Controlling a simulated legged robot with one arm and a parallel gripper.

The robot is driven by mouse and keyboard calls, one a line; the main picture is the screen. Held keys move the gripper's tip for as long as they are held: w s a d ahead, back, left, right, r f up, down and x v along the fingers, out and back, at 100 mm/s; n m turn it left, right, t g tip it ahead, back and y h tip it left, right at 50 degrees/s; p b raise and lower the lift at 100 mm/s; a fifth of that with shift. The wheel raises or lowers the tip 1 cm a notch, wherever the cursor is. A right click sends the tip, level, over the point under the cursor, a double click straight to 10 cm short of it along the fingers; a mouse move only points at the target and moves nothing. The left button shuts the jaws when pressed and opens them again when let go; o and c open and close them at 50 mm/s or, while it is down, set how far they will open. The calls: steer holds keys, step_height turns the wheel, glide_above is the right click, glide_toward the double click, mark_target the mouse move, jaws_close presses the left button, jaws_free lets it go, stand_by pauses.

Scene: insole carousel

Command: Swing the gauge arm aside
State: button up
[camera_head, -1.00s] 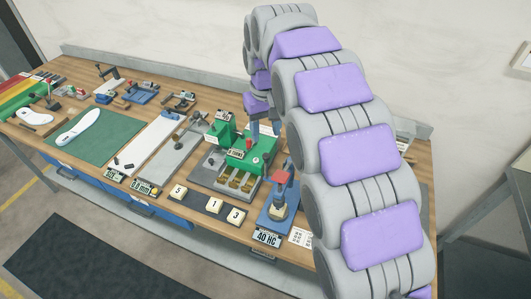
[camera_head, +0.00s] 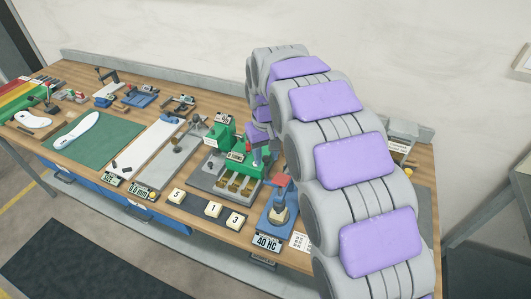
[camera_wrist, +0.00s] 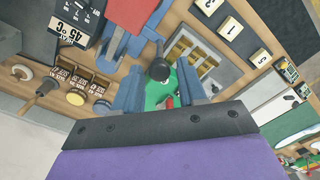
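My gripper (camera_head: 262,158) reaches down over the green fixture (camera_head: 228,168), its fingers partly hidden by the arm. In the wrist view my gripper (camera_wrist: 158,92) has its two blue-grey fingers spread apart. A black round knob (camera_wrist: 158,69) on a stem shows between and just beyond the fingertips; contact cannot be told. Green fixture parts (camera_wrist: 158,92) and a small red tip (camera_wrist: 170,102) show behind the knob. I cannot tell for certain which piece is the gauge arm; the knob may belong to it. Brass-coloured pockets (camera_head: 229,187) line the fixture's grey plate.
A blue stand with a red top (camera_head: 281,182) and a "40 HC" display (camera_head: 267,243) stands close at right. Number tiles (camera_head: 214,208) lie along the front. A white strip (camera_head: 150,152) and green mat (camera_head: 110,133) lie left. The wall (camera_head: 170,30) bounds the back.

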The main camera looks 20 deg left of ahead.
jaws_close()
stand_by(0.5)
steer(key=w+a+m+p, duration=0.3)
steer(key=w+m+p, duration=0.5)
steer(key=m+p, duration=0.2)
steer(key=shift+a+p, duration=0.35)
steer(key=shift+p, duration=0.4)
